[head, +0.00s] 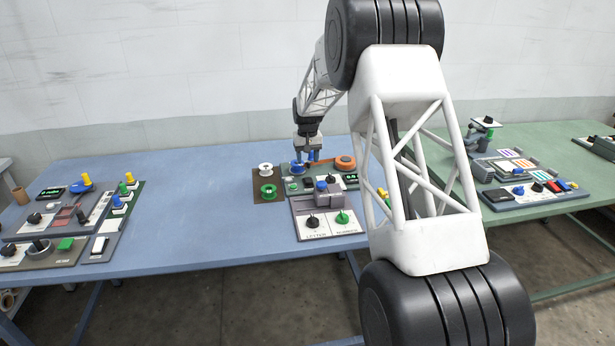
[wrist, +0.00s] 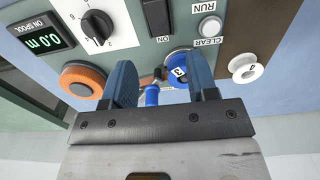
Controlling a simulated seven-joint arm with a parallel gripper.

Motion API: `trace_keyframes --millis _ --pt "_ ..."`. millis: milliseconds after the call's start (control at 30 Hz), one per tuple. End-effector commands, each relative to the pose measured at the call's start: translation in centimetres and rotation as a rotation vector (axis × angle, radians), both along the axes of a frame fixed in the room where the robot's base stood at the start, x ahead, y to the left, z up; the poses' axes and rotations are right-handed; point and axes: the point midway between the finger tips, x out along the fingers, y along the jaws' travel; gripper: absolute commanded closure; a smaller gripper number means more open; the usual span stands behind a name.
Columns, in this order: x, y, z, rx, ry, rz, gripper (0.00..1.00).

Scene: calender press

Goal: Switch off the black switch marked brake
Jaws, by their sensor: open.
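My gripper (head: 307,161) is over the far part of the small machine on the blue table. In the wrist view my gripper (wrist: 162,72) has its two blue fingers apart, with no object clamped between them. A black rocker switch (wrist: 157,16) marked ON sits on the grey-green panel (wrist: 133,60), beyond the fingertips. I cannot read the word brake on any label. A small dark part (wrist: 160,73) and a blue cylinder (wrist: 152,95) show in the gap between the fingers. I cannot tell whether they touch the fingers.
Close by are a blue disc (wrist: 180,66), an orange disc (wrist: 82,80), a black rotary knob (wrist: 97,25), a white button (wrist: 210,27) and a display (wrist: 40,38). A white spool (head: 265,168) and green spool (head: 268,190) stand left. The blue table's middle (head: 195,195) is clear.

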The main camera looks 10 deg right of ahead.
Motion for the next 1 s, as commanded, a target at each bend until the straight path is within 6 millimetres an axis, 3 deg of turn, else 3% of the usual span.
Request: trace_keyframes --millis 367,800,1000 --pt "0.0 0.0 -1.1 0.000 0.002 0.000 0.47" --pt "-0.1 0.0 -6.1 0.000 0.002 0.000 0.47" --pt "0.0 0.0 -7.4 0.000 0.000 0.000 0.47"
